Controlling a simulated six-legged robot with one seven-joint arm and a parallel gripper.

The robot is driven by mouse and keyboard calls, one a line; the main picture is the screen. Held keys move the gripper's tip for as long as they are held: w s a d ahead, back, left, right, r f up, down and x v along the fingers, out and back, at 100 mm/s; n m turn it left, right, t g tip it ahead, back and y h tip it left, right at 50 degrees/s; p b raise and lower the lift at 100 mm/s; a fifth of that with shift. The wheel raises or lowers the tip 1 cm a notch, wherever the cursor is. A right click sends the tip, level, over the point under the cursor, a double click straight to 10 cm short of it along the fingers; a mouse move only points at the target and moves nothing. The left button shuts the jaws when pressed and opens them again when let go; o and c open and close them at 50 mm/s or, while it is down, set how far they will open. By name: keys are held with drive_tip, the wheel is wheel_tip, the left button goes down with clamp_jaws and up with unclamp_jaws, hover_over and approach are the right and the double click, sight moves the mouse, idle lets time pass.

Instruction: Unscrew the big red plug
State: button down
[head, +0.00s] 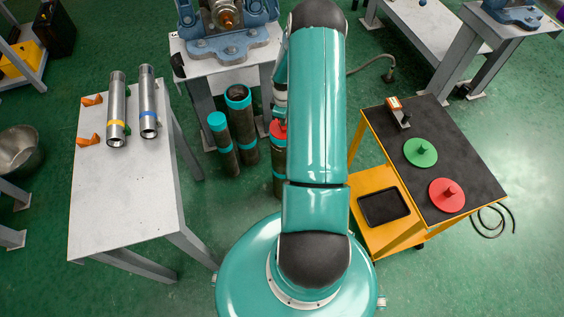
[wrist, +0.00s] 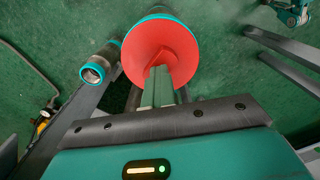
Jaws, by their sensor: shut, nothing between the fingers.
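The big red plug (wrist: 150,42) is a wide round disc in the wrist view, seated on the end of a pipe with a teal rim. In the head view, part of the plug (head: 278,129) shows on top of a standing dark pipe, beside my arm. My gripper (wrist: 160,70) has its two fingers together, with nothing between them. The fingertips lie in front of the lower middle of the red disc. I cannot tell whether they touch it.
An open teal-rimmed pipe (wrist: 97,70) stands beside the plugged one, with another capped pipe (head: 217,122). A cart (head: 470,160) at right holds a green plug (head: 421,152) and another red plug (head: 447,194). A table (head: 115,185) at left holds two metal pipes. A vise (head: 228,40) stands behind.

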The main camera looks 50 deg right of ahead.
drive_tip(key=n, duration=0.4)
drive_tip(key=c, duration=1.7)
unclamp_jaws()
wheel_tip(320, 180, up, 14)
